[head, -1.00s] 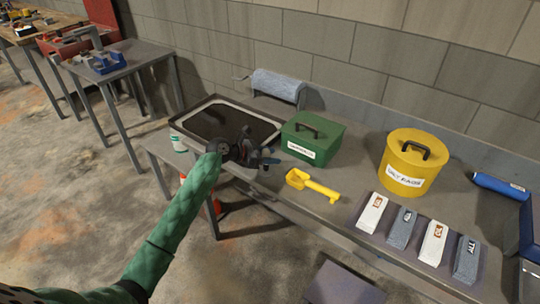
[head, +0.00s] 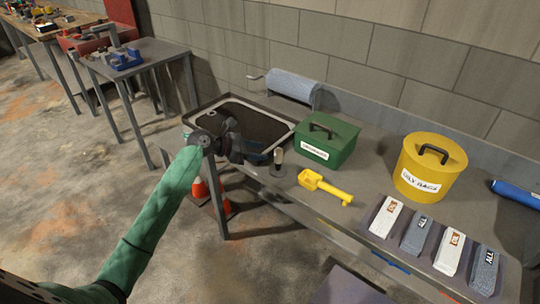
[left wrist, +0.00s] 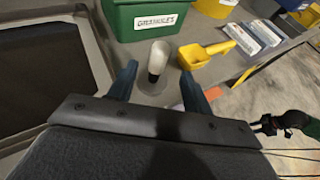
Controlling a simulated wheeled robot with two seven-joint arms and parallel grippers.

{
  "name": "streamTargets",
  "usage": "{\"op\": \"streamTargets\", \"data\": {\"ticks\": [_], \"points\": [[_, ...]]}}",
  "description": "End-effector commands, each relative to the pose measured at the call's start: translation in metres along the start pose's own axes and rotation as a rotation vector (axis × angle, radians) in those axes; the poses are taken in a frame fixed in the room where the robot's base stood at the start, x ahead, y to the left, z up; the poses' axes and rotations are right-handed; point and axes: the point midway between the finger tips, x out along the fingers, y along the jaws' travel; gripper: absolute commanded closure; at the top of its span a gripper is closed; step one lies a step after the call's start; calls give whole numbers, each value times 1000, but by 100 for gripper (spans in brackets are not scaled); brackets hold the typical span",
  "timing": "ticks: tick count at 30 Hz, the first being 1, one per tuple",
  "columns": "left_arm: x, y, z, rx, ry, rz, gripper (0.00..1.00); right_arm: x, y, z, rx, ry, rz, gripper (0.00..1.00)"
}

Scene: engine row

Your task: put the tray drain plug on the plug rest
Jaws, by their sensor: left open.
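The drain plug (head: 278,156), with a pale upper part and dark lower end, stands upright on a round grey plug rest (head: 277,172) on the bench, in front of the green box. In the left wrist view the plug (left wrist: 158,57) and the disc-like rest (left wrist: 148,84) show beyond my fingertips. My left gripper (head: 237,148) is open and empty, apart from the plug, to its left over the tray's front edge. The black tray (head: 196,110) lies behind the gripper, partly hidden by it. My right gripper (left wrist: 263,125) shows small in the left wrist view, its jaws unclear.
A green granules box (head: 330,143) stands behind the plug, and a yellow scoop (head: 325,187) lies to its right. Further right are a yellow rag bin (head: 429,168) and several small packs (head: 436,240). A paper roll (head: 292,87) is at the wall. Orange cones (head: 200,190) stand below.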

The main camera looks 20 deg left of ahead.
Motion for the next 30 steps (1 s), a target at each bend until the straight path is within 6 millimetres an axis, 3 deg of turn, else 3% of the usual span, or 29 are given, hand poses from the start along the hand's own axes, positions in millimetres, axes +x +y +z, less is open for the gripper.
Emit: {"op": "streamTargets", "data": {"ticks": [7,23,26,30], "points": [[-20,0,0,0,1,0,50,-16,-2,-4,0,2,-3,64],[-20,-1,-1,4,2,0,50,-17,-2,-4,0,0,-3,64],[-16,-10,-10,49,22,-3,50,-17,-2,-4,0,0,-3,64],[-3,-45,-42,238,97,-16,50,-17,-2,-4,0,1,-3,64]]}}
